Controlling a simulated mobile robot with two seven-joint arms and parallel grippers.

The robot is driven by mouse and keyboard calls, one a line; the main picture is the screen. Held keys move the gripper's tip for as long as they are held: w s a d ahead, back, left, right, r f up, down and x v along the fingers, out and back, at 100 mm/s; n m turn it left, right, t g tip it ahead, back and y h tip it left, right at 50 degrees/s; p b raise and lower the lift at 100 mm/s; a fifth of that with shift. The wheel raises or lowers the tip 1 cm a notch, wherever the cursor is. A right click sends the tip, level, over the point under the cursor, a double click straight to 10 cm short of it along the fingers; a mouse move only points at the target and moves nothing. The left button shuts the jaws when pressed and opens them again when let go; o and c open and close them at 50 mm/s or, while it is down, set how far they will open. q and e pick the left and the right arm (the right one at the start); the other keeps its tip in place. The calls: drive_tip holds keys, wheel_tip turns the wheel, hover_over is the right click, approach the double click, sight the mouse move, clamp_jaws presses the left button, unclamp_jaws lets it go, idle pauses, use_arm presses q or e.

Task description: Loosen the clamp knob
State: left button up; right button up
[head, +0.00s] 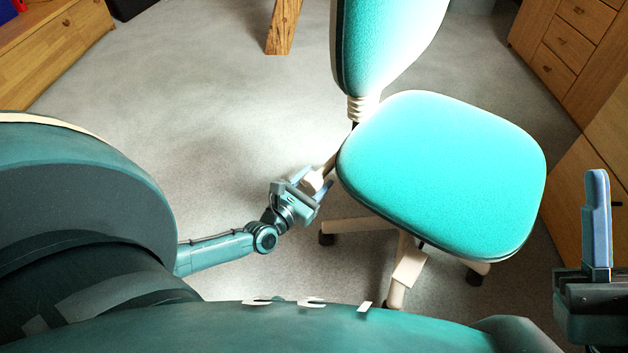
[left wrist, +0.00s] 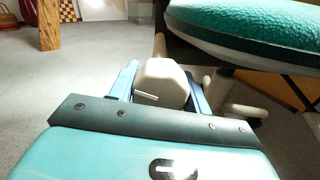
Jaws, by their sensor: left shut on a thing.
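A cream clamp knob (head: 312,181) sits at the left side of the teal chair, low beside the seat (head: 445,170). A short cream stem runs from it up toward the chair. My left gripper (head: 317,188) is shut on the knob. In the left wrist view, the knob (left wrist: 160,83) shows as a rounded cream block with a pale line on its face, between the two blue fingers. Its far side is hidden. My right gripper (head: 597,225) is at the right edge of the head view, away from the chair, with a blue finger upright; its opening cannot be made out.
The chair's backrest (head: 390,45) rises behind the seat, and its cream base (head: 405,265) with dark casters stands below. Wooden drawers (head: 570,45) are at the upper right and a wooden cabinet (head: 55,45) at the upper left. Grey floor (head: 200,110) left of the chair is clear.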

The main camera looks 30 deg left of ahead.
idle(0.4)
use_arm(q)
drive_tip(key=o, duration=1)
drive_tip(key=shift+s, duration=0.5)
drive_tip(key=s+p, duration=0.1)
drive_tip(key=s, duration=0.3)
drive_tip(key=s+p, duration=0.1)
drive_tip(key=s, duration=0.3)
drive_tip(key=s+p, duration=0.1)
drive_tip(key=s, duration=0.3)
drive_tip(key=shift+s+a+p, duration=0.1)
drive_tip(key=shift+a+p, duration=0.2)
drive_tip(key=shift+a, duration=0.1)
use_arm(e)
drive_tip(key=f+m+h, duration=0.4)
drive_tip(key=m+h, duration=0.1)
drive_tip(key=shift+w+a+f, duration=0.15)
drive_tip(key=shift+w+a, duration=0.05)
drive_tip(key=shift+w, duration=0.2)
